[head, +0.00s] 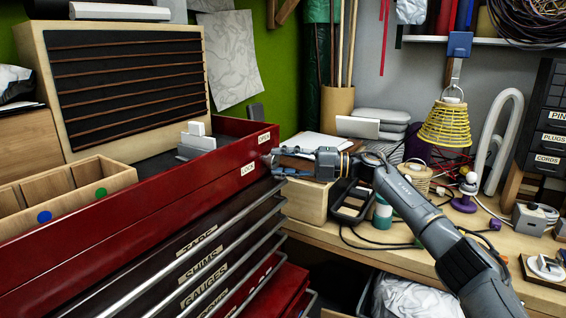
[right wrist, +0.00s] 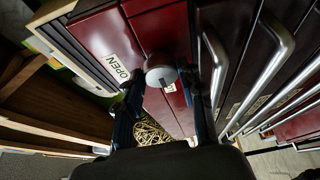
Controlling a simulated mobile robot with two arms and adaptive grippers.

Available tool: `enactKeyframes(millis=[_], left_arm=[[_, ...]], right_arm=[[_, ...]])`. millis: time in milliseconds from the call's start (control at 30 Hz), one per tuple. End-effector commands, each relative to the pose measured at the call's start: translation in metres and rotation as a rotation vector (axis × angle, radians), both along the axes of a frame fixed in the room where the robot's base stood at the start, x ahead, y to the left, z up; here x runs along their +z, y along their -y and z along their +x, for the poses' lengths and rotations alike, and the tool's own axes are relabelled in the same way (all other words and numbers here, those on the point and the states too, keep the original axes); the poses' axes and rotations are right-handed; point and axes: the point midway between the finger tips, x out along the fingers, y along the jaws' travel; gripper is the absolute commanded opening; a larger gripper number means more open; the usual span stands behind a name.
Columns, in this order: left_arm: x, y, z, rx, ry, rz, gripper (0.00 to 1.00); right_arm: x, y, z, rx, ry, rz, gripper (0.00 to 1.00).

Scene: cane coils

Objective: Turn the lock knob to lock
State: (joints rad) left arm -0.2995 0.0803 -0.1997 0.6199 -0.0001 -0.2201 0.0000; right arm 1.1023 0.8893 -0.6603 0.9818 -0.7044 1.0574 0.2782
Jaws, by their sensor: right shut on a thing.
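The lock knob (right wrist: 160,68) is a round grey knob on the end of the red tool chest (head: 212,168). My right gripper (head: 277,161) reaches in from the right to the chest's corner and is shut on the knob. In the right wrist view the fingers (right wrist: 160,92) stand on both sides of it. The gripper hides the knob in the head view. A white OPEN label (head: 264,138) is above a LOCK label (head: 247,169) on the chest. The knob's exact pointing is too small to tell. My left gripper is out of view.
Dark drawers with long metal handles (head: 235,252) lie below the red chest top. A divided wooden box (head: 70,192) sits on the chest.

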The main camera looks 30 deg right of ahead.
Motion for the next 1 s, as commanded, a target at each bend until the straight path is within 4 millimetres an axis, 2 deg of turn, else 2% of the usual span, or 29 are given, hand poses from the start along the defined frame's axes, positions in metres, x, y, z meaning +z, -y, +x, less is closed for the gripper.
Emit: enactKeyframes(millis=[167, 200, 300, 667, 833, 1000], left_arm=[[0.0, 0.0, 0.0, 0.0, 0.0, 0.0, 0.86], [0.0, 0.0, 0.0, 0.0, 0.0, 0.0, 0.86], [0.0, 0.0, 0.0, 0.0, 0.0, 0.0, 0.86], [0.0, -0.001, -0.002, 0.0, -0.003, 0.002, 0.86], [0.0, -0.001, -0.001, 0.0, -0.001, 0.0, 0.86], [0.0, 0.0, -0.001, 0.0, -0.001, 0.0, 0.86]], right_arm=[[-0.002, -0.001, 0.0, 0.003, -0.002, -0.004, 0.07], [-0.002, -0.001, 0.0, 0.003, -0.002, -0.004, 0.4], [-0.002, -0.001, 0.0, 0.003, -0.002, -0.002, 0.61], [-0.001, 0.002, -0.002, 0.001, -0.002, -0.001, 0.61], [-0.001, 0.021, -0.015, -0.001, -0.003, -0.002, 0.61], [-0.001, 0.051, -0.038, -0.002, -0.004, -0.002, 0.61]])
